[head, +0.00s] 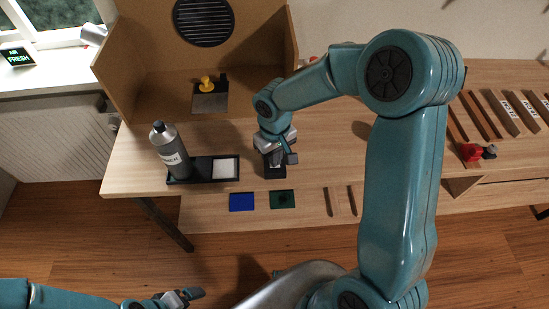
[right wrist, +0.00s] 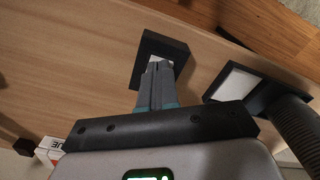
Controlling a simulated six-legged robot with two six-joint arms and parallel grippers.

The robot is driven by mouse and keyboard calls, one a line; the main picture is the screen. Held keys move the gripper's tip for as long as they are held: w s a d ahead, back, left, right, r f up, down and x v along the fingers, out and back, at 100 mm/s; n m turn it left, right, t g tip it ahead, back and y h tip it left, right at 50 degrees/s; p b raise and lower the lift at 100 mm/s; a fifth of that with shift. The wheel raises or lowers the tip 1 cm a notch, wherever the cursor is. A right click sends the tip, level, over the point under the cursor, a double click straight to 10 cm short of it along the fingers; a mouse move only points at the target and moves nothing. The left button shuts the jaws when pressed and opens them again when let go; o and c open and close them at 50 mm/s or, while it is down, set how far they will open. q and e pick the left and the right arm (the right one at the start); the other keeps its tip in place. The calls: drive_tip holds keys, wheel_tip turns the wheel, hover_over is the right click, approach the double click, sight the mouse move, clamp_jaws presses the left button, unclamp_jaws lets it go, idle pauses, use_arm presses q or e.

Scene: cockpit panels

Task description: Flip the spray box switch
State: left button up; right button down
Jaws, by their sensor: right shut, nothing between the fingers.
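A small black box (head: 275,171), which looks like the switch box, sits near the table's front edge, under my right gripper (head: 279,158). In the right wrist view the black box (right wrist: 143,52) has a pale part on its face, partly hidden by the fingers. My right gripper (right wrist: 158,70) is shut and empty, its fingertips over that pale part; I cannot tell whether they touch it. The switch's position is hidden. The wooden spray box (head: 140,60) with a round black vent (head: 204,20) stands behind. My left gripper (head: 180,297) is low at the bottom left, its jaws unclear.
A grey spray can (head: 170,150) stands at the left of a black tray with a white pad (head: 226,168). A yellow knob (head: 206,84) is inside the wooden box. Blue (head: 242,202) and green (head: 282,200) squares lie on the lower shelf. A red object (head: 471,152) is far right.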

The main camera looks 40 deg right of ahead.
drive_tip(key=shift+r+p, duration=0.5)
drive_tip(key=shift+r, duration=0.1)
drive_tip(key=shift+r+p, duration=0.55)
drive_tip(key=shift+r, duration=0.3)
wheel_tip(320, 180, up, 2)
drive_tip(key=shift+r+p, duration=0.1)
drive_tip(key=shift+p, duration=0.65)
drive_tip(key=shift+r+p, duration=0.6)
drive_tip(key=shift+r, duration=0.3)
drive_tip(key=shift+f, duration=0.1)
